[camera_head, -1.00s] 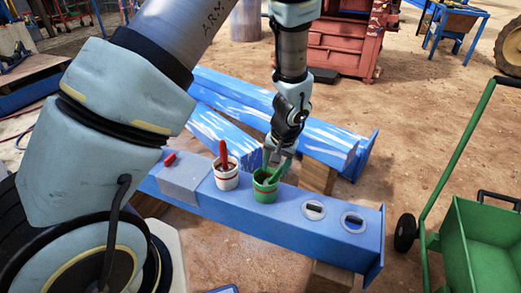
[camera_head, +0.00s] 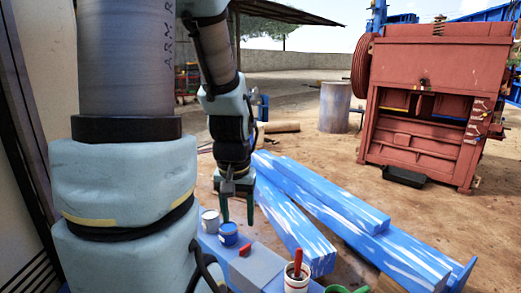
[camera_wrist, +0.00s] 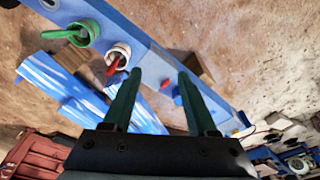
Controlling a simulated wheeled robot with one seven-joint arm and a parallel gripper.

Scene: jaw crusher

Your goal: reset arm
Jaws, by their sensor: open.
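My gripper (camera_head: 237,210) hangs pointing down beside the near blue beam, left of the white-streaked beams. In the wrist view its two green fingers (camera_wrist: 160,76) stand apart with nothing between them. The near blue beam (camera_wrist: 165,62) passes behind the fingertips in that view. A white cup with a red-handled tool (camera_head: 297,277) stands on this beam, and the green cup (camera_head: 337,289) is cut off at the bottom edge. The wrist view shows the green cup with its green handle (camera_wrist: 82,34) whole, clear of the fingers.
A blue cup (camera_head: 228,233), a white-grey cup (camera_head: 210,221), a small red piece (camera_head: 245,250) and a grey block (camera_head: 259,266) are on the near beam. White-streaked blue beams (camera_head: 330,205) lie to the right. The red crusher (camera_head: 425,110) stands behind. Open dirt lies between.

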